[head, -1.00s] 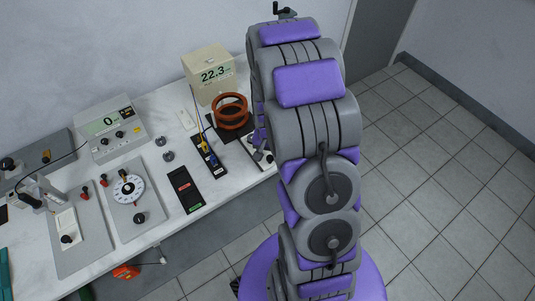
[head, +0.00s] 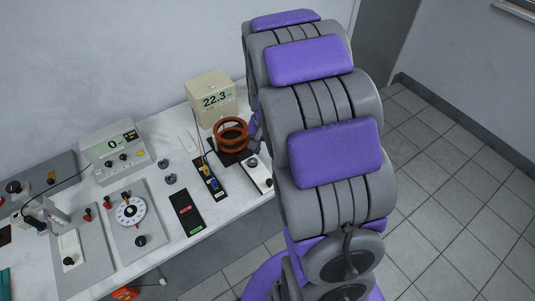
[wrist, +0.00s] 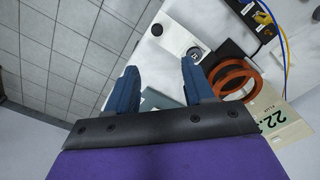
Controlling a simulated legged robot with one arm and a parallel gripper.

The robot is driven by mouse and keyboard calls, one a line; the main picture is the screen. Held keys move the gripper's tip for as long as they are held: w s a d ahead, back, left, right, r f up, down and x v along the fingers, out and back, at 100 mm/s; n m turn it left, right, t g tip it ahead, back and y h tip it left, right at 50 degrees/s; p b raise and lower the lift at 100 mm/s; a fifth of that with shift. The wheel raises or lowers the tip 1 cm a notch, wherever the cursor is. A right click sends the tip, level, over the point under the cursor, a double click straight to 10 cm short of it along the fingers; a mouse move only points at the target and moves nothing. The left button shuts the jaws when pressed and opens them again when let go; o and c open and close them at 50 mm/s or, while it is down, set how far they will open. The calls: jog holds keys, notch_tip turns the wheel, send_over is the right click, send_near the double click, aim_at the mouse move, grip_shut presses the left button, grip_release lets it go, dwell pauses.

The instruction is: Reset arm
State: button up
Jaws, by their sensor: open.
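My gripper (wrist: 158,85) shows in the wrist view with its two blue fingers apart and nothing between them. Behind the fingers lie the table edge and a white device with a round dark knob (wrist: 194,54). In the head view my purple and grey arm fills the middle right and hides the gripper's fingers. The arm is raised and folded beside the table's right end. The copper-coloured coils (head: 231,134) stand on a dark base just left of the arm and also show right of the fingers in the wrist view (wrist: 235,78).
The white table (head: 160,203) carries a display box reading 22.3 (head: 212,97), a grey meter (head: 117,150), a dial panel (head: 130,212) and a black strip with red and green labels (head: 187,212). Tiled floor (head: 450,190) is clear on the right.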

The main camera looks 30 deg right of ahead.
jog(key=shift+a+r, duration=0.2)
jog(key=shift+r, duration=0.1)
dwell(0.4)
